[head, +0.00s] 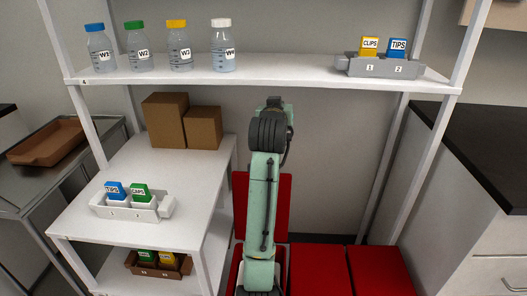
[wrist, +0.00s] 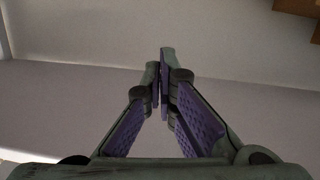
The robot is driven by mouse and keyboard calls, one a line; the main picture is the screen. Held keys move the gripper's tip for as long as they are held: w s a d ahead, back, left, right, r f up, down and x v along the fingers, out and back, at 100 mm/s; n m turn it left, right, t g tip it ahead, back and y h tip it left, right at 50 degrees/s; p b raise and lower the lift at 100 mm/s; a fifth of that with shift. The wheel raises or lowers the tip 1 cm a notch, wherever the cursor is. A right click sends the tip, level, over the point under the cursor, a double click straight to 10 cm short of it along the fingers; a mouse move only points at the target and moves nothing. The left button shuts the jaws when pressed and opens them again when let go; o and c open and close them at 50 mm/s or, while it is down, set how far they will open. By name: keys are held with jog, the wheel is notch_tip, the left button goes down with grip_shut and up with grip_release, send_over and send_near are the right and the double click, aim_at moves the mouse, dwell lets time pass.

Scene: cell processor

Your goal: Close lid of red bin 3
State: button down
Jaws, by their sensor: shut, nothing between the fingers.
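Red bins stand low at the bottom of the head view. One red lid (head: 284,208) is raised upright behind my arm, above a bin that my arm mostly hides. Two red lids to the right, one (head: 321,270) beside the other (head: 380,270), lie flat. No bin numbers are readable. My gripper (wrist: 163,65) shows in the wrist view with its fingers together and empty, against plain grey surfaces. It cannot be made out in the head view, so its distance to the raised lid cannot be told.
A white shelf (head: 250,80) with bottles and a grey rack (head: 392,67) spans above. A white table (head: 185,170) with cardboard boxes (head: 165,119) and a white rack (head: 130,206) stands left. A dark-topped counter (head: 480,150) is at right.

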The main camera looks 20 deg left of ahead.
jog(key=w+a+f+g+h+p, duration=0.1)
jog(key=w+a+f+g+p, duration=0.15)
jog(key=f+g, duration=0.45)
jog(key=w+a+f+g+h+p, duration=0.1)
jog(key=w+a+f+g+p, duration=0.15)
jog(key=f, duration=0.85)
jog(key=shift+s+d+r, duration=0.15)
jog(key=shift+s, duration=1.1)
jog(key=shift+s+d+r, duration=0.1)
jog(key=shift+s+r, duration=0.05)
jog(key=shift+s, duration=1.05)
jog(key=shift+s, duration=0.1)
